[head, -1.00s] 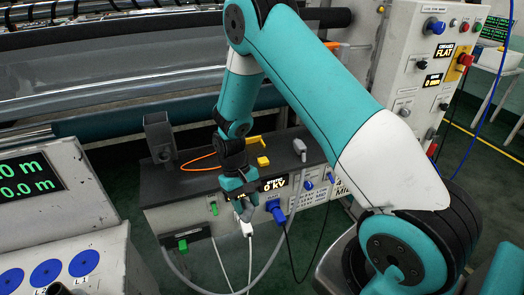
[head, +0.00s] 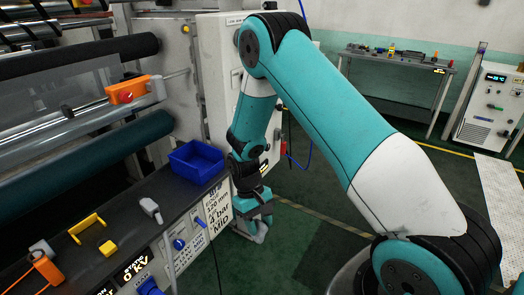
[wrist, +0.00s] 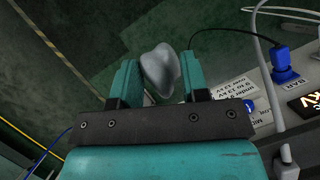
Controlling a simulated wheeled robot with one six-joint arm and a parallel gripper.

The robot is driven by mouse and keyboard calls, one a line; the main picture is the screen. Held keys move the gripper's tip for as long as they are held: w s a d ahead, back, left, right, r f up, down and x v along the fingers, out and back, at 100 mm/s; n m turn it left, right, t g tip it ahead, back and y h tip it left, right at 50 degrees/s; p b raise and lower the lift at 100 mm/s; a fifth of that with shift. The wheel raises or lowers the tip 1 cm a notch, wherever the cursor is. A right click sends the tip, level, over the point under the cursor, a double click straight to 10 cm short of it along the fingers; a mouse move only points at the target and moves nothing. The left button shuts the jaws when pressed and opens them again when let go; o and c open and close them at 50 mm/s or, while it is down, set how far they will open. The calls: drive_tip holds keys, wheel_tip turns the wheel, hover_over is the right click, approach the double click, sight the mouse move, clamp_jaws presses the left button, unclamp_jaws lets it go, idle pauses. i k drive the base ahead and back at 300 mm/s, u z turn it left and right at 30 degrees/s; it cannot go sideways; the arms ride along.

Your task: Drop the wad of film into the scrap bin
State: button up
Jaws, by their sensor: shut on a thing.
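My gripper (head: 256,218) is shut on a pale grey wad of film (wrist: 159,72). In the wrist view the wad sits between the two teal fingers, over the dark green floor. In the head view the gripper points down, beyond the right end of the bench, and the wad (head: 261,236) shows a little at the fingertips. An open blue bin (head: 197,161) stands on the bench's far right end, left of the gripper and apart from it. No label shows on this bin.
The dark bench (head: 130,215) carries a yellow handle (head: 86,227), a yellow block (head: 108,247) and a grey tool (head: 151,209). Rollers and an orange unit (head: 128,90) lie behind it. A white cabinet (head: 222,70) stands behind my arm. The floor to the right is open.

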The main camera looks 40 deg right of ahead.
sight(204, 168)
drive_tip(key=z, duration=1.9)
drive_tip(key=k, duration=1.5)
drive_tip(key=u, duration=1.2)
drive_tip(key=i, duration=1.7)
